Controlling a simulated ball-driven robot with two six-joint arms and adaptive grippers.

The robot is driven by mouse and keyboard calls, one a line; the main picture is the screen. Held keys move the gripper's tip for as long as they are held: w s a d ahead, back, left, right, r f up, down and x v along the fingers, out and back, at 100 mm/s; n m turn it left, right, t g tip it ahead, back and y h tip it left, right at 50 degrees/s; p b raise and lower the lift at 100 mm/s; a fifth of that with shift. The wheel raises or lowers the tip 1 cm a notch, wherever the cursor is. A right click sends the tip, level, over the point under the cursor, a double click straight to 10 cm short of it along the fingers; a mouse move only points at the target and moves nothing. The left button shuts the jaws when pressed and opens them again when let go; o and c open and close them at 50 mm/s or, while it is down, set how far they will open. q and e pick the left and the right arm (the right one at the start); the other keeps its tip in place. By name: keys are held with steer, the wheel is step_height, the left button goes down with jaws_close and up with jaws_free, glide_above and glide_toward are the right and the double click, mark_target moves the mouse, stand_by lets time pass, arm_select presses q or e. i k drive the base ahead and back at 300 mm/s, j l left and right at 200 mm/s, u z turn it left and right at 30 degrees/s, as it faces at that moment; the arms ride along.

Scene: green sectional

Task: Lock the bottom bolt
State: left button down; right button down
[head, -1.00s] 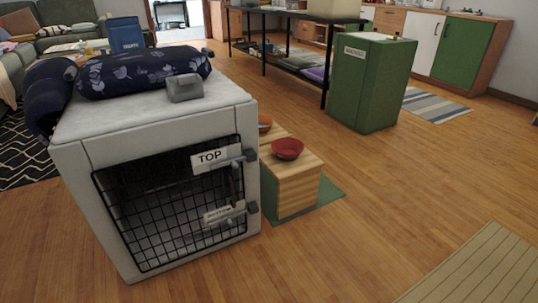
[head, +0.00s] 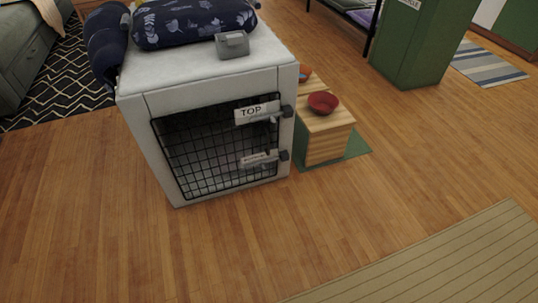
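A light grey pet crate (head: 210,80) stands on the wood floor, left of centre in the head view. Its black wire door (head: 200,150) faces me and looks closed. A bottom bolt (head: 272,157) sits low on the door's right side, beside a small label too blurred to read. A top bolt (head: 277,112) sits above it, next to a sign reading TOP (head: 256,111). I cannot tell whether either bolt is slid home. Neither of my grippers is in view.
A wooden stand (head: 328,140) with a red bowl (head: 323,102) is close to the crate's right side, on a green mat (head: 358,148). A green cabinet (head: 412,45) stands further back. A ribbed beige rug (head: 440,265) lies at lower right. The floor before the crate is clear.

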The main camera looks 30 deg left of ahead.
mark_target(261, 163)
steer(key=u, duration=1.55)
steer(key=i+l, duration=0.15)
steer(key=i, duration=0.2)
steer(key=i+l, duration=0.15)
steer(key=i, duration=0.15)
